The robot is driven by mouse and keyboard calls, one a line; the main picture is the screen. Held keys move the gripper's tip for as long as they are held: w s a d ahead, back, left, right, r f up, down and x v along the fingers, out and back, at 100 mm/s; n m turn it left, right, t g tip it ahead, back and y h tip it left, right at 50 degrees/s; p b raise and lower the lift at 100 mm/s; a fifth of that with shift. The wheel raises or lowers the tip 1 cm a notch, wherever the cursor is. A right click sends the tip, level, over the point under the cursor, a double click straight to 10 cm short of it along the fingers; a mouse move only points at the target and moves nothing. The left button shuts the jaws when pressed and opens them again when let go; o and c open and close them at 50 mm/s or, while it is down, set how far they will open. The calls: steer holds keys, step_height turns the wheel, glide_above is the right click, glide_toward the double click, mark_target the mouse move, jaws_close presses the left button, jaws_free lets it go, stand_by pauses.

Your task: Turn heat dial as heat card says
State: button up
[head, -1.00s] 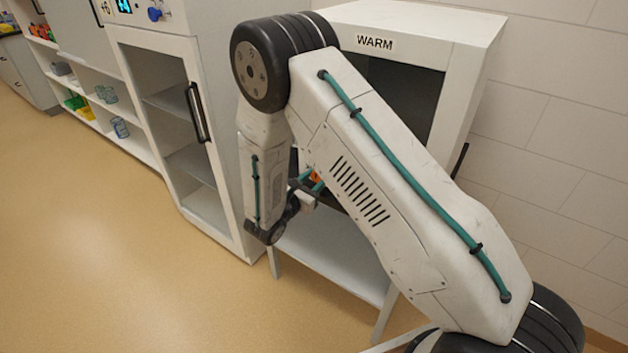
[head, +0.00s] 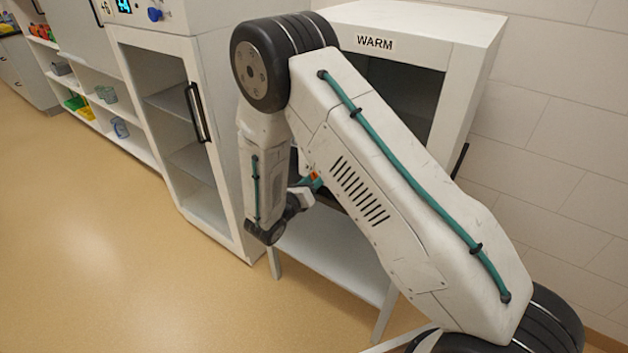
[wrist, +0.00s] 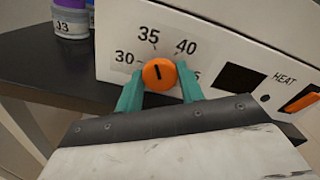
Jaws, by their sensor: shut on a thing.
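In the wrist view the orange heat dial (wrist: 158,74) sits on a white panel (wrist: 225,40). Its short dark mark stands about upright, toward the printed 35. The printed 30 and 40 also show, and another number at the right is partly hidden by a finger. My gripper (wrist: 160,83) is shut on the dial, one teal finger on each side. In the head view my gripper (head: 308,184) is mostly hidden by my arm, at the front of the cabinet marked WARM (head: 400,30). No heat card can be made out.
Right of the dial are a dark window (wrist: 238,78), the word HEAT and an orange switch (wrist: 302,100). A jar (wrist: 72,20) stands on a dark surface at the left. A glass-door cabinet (head: 180,130) stands left of my arm. The floor at left is clear.

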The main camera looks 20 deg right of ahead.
stand_by(0.4)
steer(key=o, duration=0.7)
steer(key=shift+a, duration=0.1)
steer(key=v, duration=0.7)
steer(key=shift+s+a, duration=0.25)
steer(key=shift+f, duration=0.1)
